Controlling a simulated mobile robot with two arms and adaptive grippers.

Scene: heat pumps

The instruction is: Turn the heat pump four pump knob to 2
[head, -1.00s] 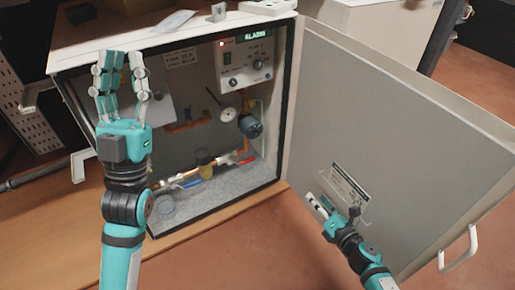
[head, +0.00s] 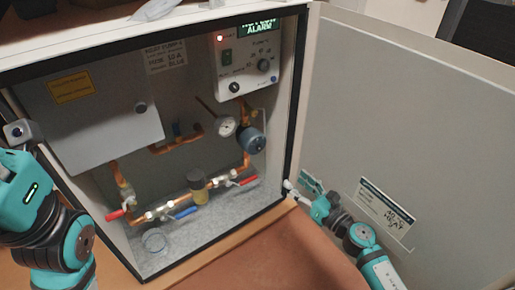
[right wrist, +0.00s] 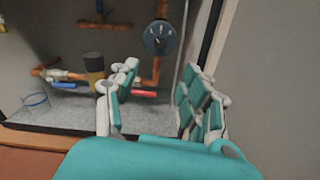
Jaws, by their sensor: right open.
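The open heat pump cabinet (head: 232,199) holds pipework and a control box. A dark blue round pump (head: 251,141) with a knob face sits on the copper pipe at the right; it also shows in the right wrist view (right wrist: 158,38). Its setting is too small to read. My right gripper (head: 303,186) is low by the cabinet's front right edge, below and right of the pump. In the right wrist view its fingers (right wrist: 158,85) are spread and empty, with the pump beyond and above them. My left gripper's palm (head: 18,192) shows at the left edge; its fingers are out of frame.
The cabinet door (head: 415,130) stands open at the right, close to my right arm. The control box (head: 245,75) has a lit red lamp, knobs and an alarm display. A gauge (head: 224,126), a red-handled valve (head: 243,181) and a blue-handled valve (head: 183,213) are near the pump.

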